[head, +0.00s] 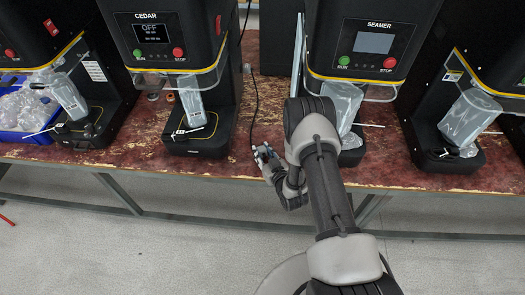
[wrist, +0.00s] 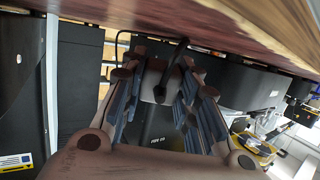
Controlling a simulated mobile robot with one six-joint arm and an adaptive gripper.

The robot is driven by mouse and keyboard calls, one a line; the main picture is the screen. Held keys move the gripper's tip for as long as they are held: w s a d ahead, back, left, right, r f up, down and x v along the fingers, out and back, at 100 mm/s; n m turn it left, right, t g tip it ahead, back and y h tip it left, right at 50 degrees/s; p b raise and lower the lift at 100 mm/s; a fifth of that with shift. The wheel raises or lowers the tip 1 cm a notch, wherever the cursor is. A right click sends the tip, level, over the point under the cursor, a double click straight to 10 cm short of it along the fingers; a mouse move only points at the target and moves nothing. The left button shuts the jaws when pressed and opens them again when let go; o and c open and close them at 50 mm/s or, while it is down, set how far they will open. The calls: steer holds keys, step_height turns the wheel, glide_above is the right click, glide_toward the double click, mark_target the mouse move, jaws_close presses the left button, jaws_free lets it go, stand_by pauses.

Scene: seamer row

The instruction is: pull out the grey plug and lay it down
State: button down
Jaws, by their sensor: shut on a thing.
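My gripper (head: 265,155) is at the front edge of the table, between the CEDAR machine (head: 158,45) and the SEAMER machine (head: 365,45). In the wrist view my gripper (wrist: 157,80) is shut on the dark grey plug (wrist: 157,84), which sits between the fingertips. A black cord (head: 254,100) runs down across the table to my gripper in the head view. The plug itself is too small and covered to make out there. I see no socket around the plug. The CEDAR display reads OFF.
The worn red-brown table (head: 270,95) has bare room between the two machines. A blue bin (head: 25,135) of clear bags stands at the far left. Another machine (head: 465,140) stands at the right. In the wrist view the table edge (wrist: 190,25) crosses close above my fingers.

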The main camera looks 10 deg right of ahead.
steer(key=shift+f, duration=0.4)
steer(key=c, duration=1.2)
jaws_free()
steer(key=shift+o, duration=0.2)
steer(key=shift+s, duration=0.1)
steer(key=v, duration=1.2)
steer(key=shift+a+r, duration=0.1)
